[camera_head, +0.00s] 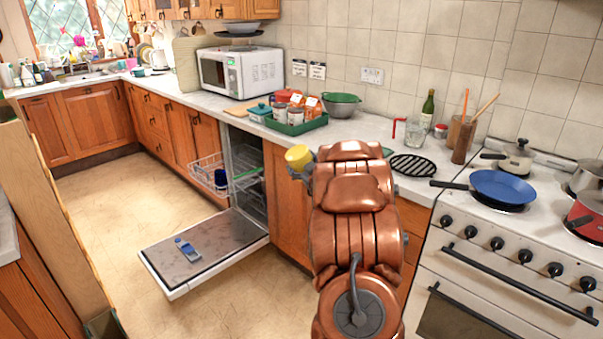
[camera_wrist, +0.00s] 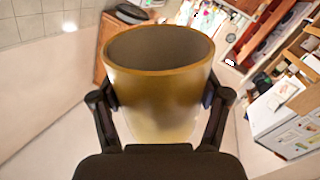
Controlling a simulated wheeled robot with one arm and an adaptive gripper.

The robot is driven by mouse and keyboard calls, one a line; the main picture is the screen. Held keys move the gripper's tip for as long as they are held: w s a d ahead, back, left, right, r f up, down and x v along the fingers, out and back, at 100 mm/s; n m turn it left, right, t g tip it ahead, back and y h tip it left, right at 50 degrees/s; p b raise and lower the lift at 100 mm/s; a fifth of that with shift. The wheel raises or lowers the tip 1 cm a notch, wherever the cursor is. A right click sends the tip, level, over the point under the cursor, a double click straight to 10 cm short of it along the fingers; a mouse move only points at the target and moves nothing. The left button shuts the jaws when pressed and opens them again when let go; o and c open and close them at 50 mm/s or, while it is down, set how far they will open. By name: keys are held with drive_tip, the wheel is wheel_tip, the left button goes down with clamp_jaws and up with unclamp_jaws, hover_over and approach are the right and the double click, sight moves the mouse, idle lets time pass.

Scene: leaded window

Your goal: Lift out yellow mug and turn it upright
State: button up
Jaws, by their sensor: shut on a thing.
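The yellow mug (camera_head: 298,156) is held at the end of my arm, in front of the counter's edge and to the right of the open dishwasher. My gripper (camera_head: 299,172) is mostly hidden behind my arm in the head view. In the wrist view the mug (camera_wrist: 160,85) fills the middle, with its wide open rim facing up in that picture. My gripper's two dark fingers (camera_wrist: 160,108) press on its opposite sides. The mug's handle does not show clearly. In the head view the mug looks tilted, but it is too small to be sure.
The dishwasher door (camera_head: 205,255) is folded down, with a blue-grey item (camera_head: 187,249) on it. Its rack (camera_head: 222,175) is pulled out and holds a blue item. The counter (camera_head: 372,130) has a green tray (camera_head: 296,127), a green colander (camera_head: 341,104) and a black trivet (camera_head: 413,165).

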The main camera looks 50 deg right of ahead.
drive_tip(key=n+b, duration=0.3)
drive_tip(key=b, duration=0.1)
drive_tip(key=shift+d+f+n+b, duration=0.1)
drive_tip(key=shift+f+n+b, duration=0.05)
drive_tip(key=shift+n+b, duration=0.2)
drive_tip(key=n+b, duration=0.4)
drive_tip(key=b, duration=0.1)
drive_tip(key=n+b, duration=0.5)
drive_tip(key=b, duration=0.2)
drive_tip(key=shift+n, duration=0.25)
drive_tip(key=shift+s+n+b, duration=0.1)
drive_tip(key=shift+n+b, duration=0.8)
drive_tip(key=shift+b, duration=0.05)
drive_tip(key=n+b, duration=0.4)
drive_tip(key=n, duration=0.1)
drive_tip(key=shift+r+b, duration=0.3)
drive_tip(key=shift+b, duration=0.05)
drive_tip(key=n+b, duration=0.3)
drive_tip(key=n, duration=0.1)
drive_tip(key=shift+n+b, duration=0.3)
drive_tip(key=shift+b, duration=0.05)
drive_tip(key=n+b, duration=0.2)
drive_tip(key=n, duration=0.1)
drive_tip(key=shift+b, duration=0.35)
drive_tip(key=shift+a+r+n+b, duration=0.15)
drive_tip(key=shift+n+b, duration=0.35)
drive_tip(key=shift+n, duration=0.4)
drive_tip(key=shift+a+r+n+b, duration=0.15)
drive_tip(key=shift+n+b, duration=0.35)
drive_tip(key=shift+n, duration=0.4)
